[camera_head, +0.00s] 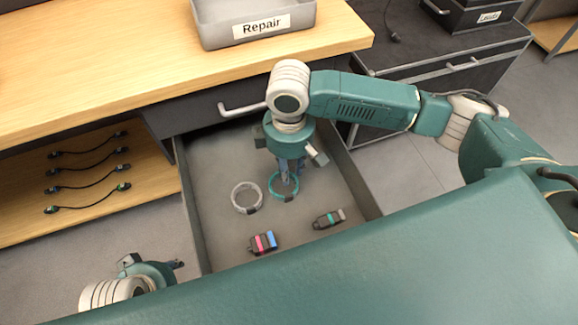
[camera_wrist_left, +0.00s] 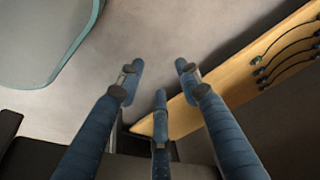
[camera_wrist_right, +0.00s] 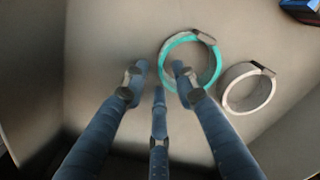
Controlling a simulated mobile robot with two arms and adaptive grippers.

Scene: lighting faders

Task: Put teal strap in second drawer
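The teal strap (camera_head: 283,198), a ring with a dark clasp, lies in an open grey drawer (camera_head: 222,225). It also shows in the right wrist view (camera_wrist_right: 216,70). My right gripper (camera_head: 288,188) points down into the drawer at the strap. In the right wrist view, my right gripper's (camera_wrist_right: 159,70) fingers are apart, with the ring's left edge showing between the fingertips; contact cannot be told. My left gripper (camera_wrist_left: 158,68) is open and empty above the floor, left of the drawer; in the head view its wrist shows low at the left.
A white strap (camera_head: 246,198) lies left of the teal one. A pink-and-blue item (camera_head: 263,242) and a grey-and-teal item (camera_head: 329,218) lie nearer the drawer front. A grey Repair bin (camera_head: 255,28) stands on the wooden top. Several cables lie on the shelf (camera_head: 70,215).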

